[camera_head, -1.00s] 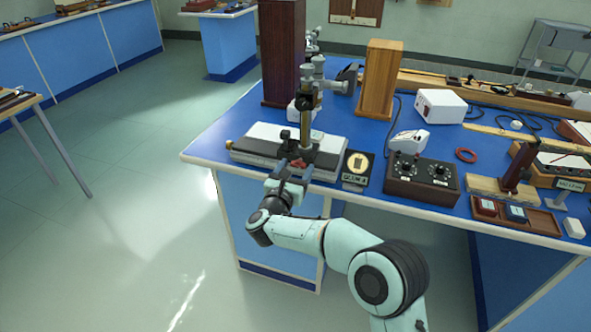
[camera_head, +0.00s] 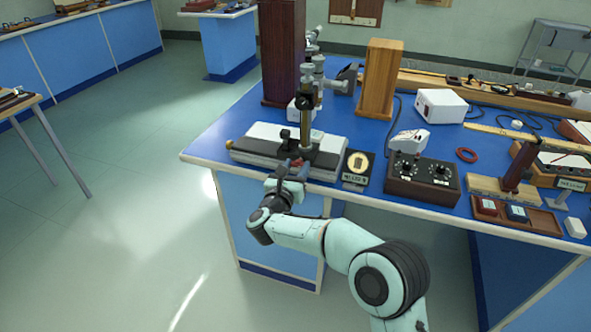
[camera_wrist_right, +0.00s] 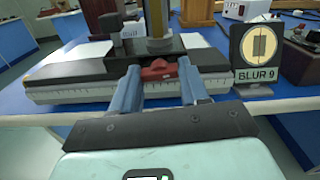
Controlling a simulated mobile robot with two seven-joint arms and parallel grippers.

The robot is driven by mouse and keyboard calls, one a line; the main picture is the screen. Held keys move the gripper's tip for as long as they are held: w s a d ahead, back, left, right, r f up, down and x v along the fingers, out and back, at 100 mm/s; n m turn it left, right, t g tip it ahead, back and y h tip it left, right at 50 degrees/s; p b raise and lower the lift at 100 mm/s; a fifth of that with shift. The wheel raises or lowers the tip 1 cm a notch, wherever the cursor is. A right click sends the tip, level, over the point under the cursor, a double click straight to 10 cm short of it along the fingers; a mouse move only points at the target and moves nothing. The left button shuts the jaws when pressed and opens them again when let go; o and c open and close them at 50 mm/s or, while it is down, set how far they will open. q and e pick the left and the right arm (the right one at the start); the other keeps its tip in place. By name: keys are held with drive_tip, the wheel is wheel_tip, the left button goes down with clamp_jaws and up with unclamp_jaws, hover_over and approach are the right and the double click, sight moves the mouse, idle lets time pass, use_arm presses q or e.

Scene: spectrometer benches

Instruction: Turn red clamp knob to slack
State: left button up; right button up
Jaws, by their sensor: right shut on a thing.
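The red clamp knob (camera_wrist_right: 159,70) sits at the front of the instrument's black carriage, below the brass-coloured upright post (camera_head: 306,130). In the right wrist view the fingers of my right gripper (camera_wrist_right: 158,78) stand on both sides of the knob and are shut on it. In the head view my right gripper (camera_head: 291,168) reaches the front edge of the instrument base (camera_head: 252,143), and only a little of the knob shows red there. My left gripper is not in view.
A small sign reading "BLUR 9" (camera_wrist_right: 257,58) stands just right of the knob. A dark box with two dials (camera_head: 422,180) is further right. A tall dark wooden block (camera_head: 284,55) stands behind.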

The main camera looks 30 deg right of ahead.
drive_tip(key=shift+n, duration=1.2)
drive_tip(key=shift+n+b, duration=0.3)
drive_tip(key=shift+n, duration=2.5)
drive_tip(key=n+p, duration=0.2)
drive_tip(key=n, duration=0.2)
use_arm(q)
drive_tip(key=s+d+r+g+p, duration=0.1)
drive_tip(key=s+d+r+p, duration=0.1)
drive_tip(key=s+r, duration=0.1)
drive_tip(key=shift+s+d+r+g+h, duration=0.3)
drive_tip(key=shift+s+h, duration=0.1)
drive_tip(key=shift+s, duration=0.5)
use_arm(e)
drive_tip(key=shift+n, duration=2.5)
drive_tip(key=o, duration=1.1)
drive_tip(key=shift+c, duration=0.2)
